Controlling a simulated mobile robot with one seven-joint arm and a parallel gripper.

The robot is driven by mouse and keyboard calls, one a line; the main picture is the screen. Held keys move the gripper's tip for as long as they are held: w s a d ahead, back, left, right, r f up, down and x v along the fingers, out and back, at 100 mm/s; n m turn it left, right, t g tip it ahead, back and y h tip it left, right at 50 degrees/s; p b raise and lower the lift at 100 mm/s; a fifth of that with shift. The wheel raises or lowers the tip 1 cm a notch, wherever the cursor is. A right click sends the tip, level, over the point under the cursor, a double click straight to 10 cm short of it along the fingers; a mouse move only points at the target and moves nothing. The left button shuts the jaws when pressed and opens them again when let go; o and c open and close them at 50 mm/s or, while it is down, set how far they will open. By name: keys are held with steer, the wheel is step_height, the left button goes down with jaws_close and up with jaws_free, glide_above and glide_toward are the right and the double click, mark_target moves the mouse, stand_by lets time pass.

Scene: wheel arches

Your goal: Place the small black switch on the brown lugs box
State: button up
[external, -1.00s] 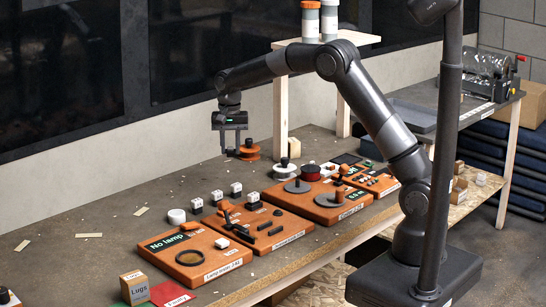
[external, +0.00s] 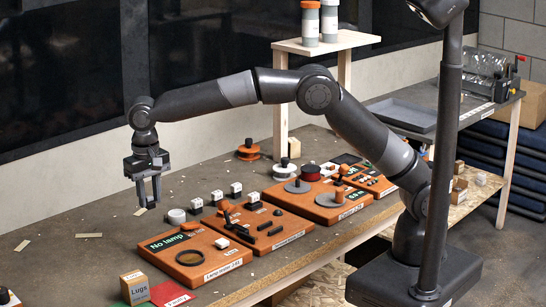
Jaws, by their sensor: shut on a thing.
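An orange "No lamp" board (external: 160,257) lies right of the box, with more orange boards beyond. A red card (external: 172,293) lies beside the box. Small white-topped blocks (external: 217,197) stand behind the boards. The bench left of them is mostly clear.

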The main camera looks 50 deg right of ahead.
steer(key=s+a, duration=0.3)
glide_above(133, 276)
steer(key=shift+n, duration=0.3)
step_height(133, 276, down, 7)
steer(key=shift+r, duration=0.2)
steer(key=shift+f, duration=2)
steer(key=shift+f, duration=0.1)
steer(key=o, duration=0.9)
step_height(133, 276, up, 12)
steer(key=shift+r, duration=0.15)
